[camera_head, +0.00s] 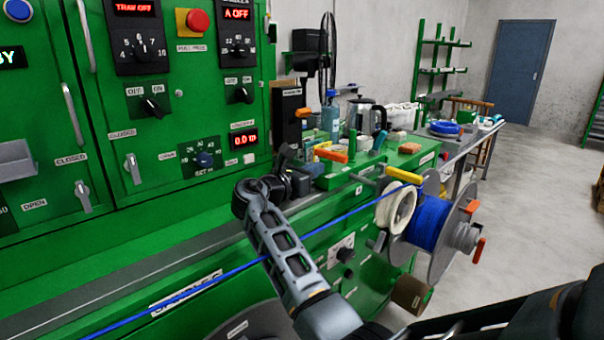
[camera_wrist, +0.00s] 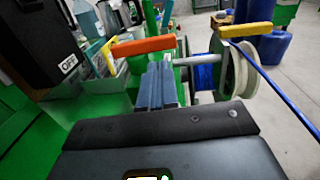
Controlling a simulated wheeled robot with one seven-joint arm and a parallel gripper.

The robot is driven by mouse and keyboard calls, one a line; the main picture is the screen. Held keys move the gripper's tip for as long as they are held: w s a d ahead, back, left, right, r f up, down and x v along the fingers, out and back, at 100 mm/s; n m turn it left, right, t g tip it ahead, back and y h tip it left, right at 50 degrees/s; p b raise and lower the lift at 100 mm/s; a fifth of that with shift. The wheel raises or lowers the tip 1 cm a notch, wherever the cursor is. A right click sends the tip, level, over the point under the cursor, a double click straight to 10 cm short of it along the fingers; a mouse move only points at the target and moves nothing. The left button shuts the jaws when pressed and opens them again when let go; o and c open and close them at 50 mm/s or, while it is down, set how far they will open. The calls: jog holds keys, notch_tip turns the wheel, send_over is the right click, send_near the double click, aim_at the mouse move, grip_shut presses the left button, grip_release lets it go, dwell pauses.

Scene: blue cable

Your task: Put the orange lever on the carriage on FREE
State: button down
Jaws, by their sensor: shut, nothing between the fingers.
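The orange lever (camera_head: 331,155) lies roughly level on the green carriage, just beyond my gripper. In the wrist view the orange lever (camera_wrist: 143,46) runs across the picture, just past my fingertips. My gripper (camera_head: 314,169) is shut and empty, low beside the lever in the head view. Its two grey-blue fingers show side by side in the wrist view (camera_wrist: 158,66), tips below the lever's right half. I cannot tell whether they touch it. No FREE marking is readable in either view.
A yellow lever (camera_head: 405,175) stands right of the orange one, near the white reel (camera_head: 397,207) and blue cable spool (camera_head: 428,222). The taut blue cable (camera_head: 330,222) crosses below my gripper. Bottles and tools crowd the bench behind. A black box (camera_wrist: 40,45) marked OFF is at left.

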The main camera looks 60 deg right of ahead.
aim_at(337, 160)
jog(key=shift+s+d+p, duration=0.1)
jog(key=shift+s+d, duration=0.1)
jog(key=shift+d, duration=0.85)
jog(key=shift+s+d+p, duration=0.1)
jog(key=shift+s+d, duration=0.05)
jog(key=shift+d, duration=0.9)
jog(key=shift+s+d+p, duration=0.1)
jog(key=shift+s+d, duration=0.1)
jog(key=shift+d, duration=0.85)
